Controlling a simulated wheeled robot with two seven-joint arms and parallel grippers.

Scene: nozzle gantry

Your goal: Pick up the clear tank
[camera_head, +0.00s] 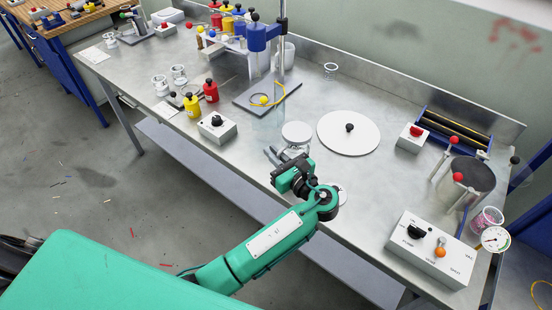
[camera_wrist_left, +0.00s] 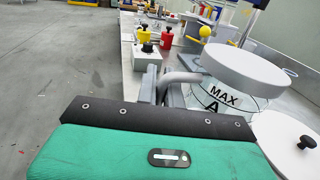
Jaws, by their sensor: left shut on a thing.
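A clear tank (camera_wrist_left: 222,97) marked MAX and A, with a white round lid (camera_wrist_left: 245,66), stands on the grey bench in the left wrist view. Its pale side handle (camera_wrist_left: 182,77) reaches toward my left gripper (camera_wrist_left: 160,87). The gripper is shut on this handle, at the tank's near left side. In the head view, the white-topped tank (camera_head: 297,134) is just beyond my left gripper (camera_head: 272,154), and the wrist partly hides its lower part. I cannot tell whether the tank is clear of the bench. My right gripper is not in view.
A large white disc with a black knob (camera_head: 349,128) lies right of the tank. A stand (camera_head: 280,80) with a blue block is behind it. A switch box (camera_head: 217,126) and red and yellow bottles are left. A control box (camera_head: 432,250) is at front right.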

